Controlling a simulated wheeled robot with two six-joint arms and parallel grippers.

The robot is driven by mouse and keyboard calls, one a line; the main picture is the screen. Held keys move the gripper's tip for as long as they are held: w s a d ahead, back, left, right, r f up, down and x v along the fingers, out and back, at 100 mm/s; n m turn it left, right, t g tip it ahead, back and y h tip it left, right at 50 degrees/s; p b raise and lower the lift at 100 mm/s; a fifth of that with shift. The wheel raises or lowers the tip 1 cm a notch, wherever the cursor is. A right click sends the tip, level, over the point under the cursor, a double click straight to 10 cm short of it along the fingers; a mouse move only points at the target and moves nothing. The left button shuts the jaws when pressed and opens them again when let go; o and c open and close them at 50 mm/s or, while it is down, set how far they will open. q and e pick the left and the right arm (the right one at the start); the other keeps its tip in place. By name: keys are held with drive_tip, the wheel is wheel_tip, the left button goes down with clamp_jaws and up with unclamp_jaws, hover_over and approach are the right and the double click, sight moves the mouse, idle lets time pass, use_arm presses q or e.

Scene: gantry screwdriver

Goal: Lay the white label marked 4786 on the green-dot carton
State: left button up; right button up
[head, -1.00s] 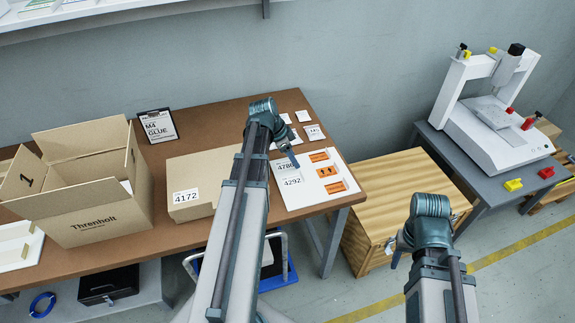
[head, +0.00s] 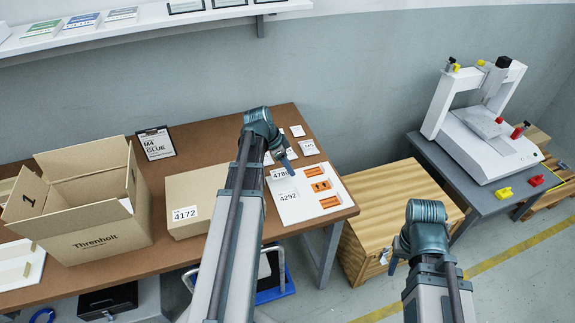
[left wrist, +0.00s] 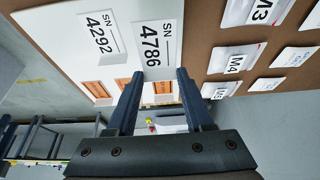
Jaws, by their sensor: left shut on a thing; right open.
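The white label 4786 (left wrist: 155,45) is between the fingertips of my left gripper (left wrist: 158,75) in the left wrist view, with its near end in the jaws. The gripper is shut on it. It looks slightly raised over the white label sheet. In the head view, my left gripper (head: 290,168) partly covers the label (head: 281,174). My right gripper (head: 393,264) is open and empty, low at the right, beside the wooden crate. A closed carton (head: 180,190) marked 4172 and an open carton (head: 95,243) marked Threnholt stand on the table. I see no green dot on either.
The white sheet (head: 335,188) bears label 4292 (left wrist: 100,34) and orange labels. Small white packets (left wrist: 255,10) lie beside it. A clipboard (head: 156,144) is at the back. A wooden crate (head: 400,185) and a gantry machine (head: 490,140) stand right of the table.

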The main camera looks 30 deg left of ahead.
wheel_tip(320, 180, up, 8)
drive_tip(key=p, duration=0.6)
drive_tip(key=shift+p, duration=0.3)
